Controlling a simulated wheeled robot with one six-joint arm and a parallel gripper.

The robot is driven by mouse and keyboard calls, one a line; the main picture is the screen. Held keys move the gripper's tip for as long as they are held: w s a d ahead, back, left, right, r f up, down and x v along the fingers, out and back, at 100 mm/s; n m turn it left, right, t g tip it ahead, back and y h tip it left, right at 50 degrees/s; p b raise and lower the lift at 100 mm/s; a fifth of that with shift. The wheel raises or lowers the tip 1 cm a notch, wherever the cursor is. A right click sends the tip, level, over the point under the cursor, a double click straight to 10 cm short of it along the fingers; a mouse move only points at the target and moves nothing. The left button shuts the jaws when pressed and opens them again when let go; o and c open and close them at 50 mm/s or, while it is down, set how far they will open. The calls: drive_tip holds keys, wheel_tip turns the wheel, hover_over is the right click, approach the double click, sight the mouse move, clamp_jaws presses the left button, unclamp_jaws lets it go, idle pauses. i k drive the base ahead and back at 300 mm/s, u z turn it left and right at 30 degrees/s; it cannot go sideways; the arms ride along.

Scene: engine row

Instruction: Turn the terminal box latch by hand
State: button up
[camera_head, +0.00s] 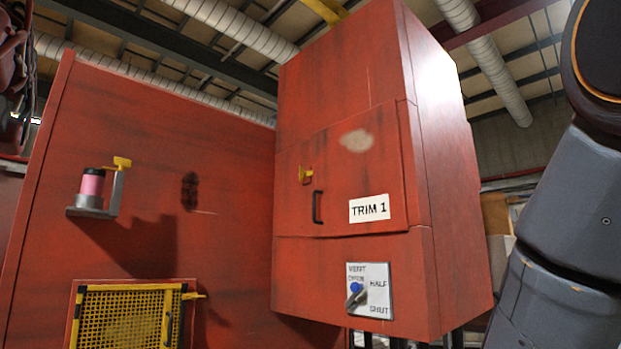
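A large red box (352,98) hangs at the centre, with a closed-looking door (290,210) labelled TRIM 1 (369,208). A small yellow latch (305,175) sits on the left of that door, above a black pull handle (317,207). No label reads "terminal box", so I cannot tell for certain that this is the latch named. Another yellow latch (193,296) sits at the right edge of a yellow mesh door (118,318) at the lower left. My gripper is out of view; only links of my arm (573,215) show at the right, apart from the box.
Below the TRIM 1 door is a white dial plate (377,290) with a blue-centred selector (356,290). A bracket with a pink cylinder (93,187) and yellow lever (122,163) juts from the red wall panel (150,110). Ducts (232,20) run overhead.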

sight(301, 173)
drive_tip(key=k, duration=0.6)
drive_tip(key=u, duration=0.7)
drive_tip(key=i, duration=0.7)
drive_tip(key=u, duration=0.65)
drive_tip(key=i, duration=0.7)
drive_tip(key=z, duration=0.1)
